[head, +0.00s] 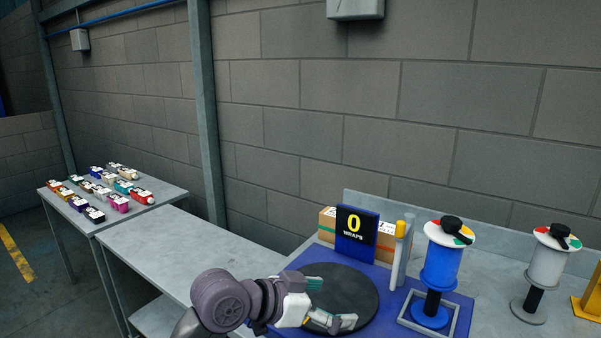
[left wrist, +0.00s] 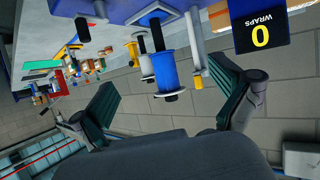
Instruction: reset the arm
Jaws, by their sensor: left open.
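My left gripper (head: 322,303) is in the head view at the bottom middle, over the dark round turntable (head: 349,288) on the blue mat. Its two fingers are spread apart with nothing between them. In the left wrist view the open fingers of my left gripper (left wrist: 172,103) frame an empty gap, and the scene appears upside down. My right gripper is in neither view.
A counter (head: 355,226) reading 0 wraps stands behind the turntable. A blue spool (head: 440,263) and a white spool (head: 544,275) stand to the right. Several small colourful items lie on the far-left table (head: 160,193). The middle table (head: 170,252) is bare.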

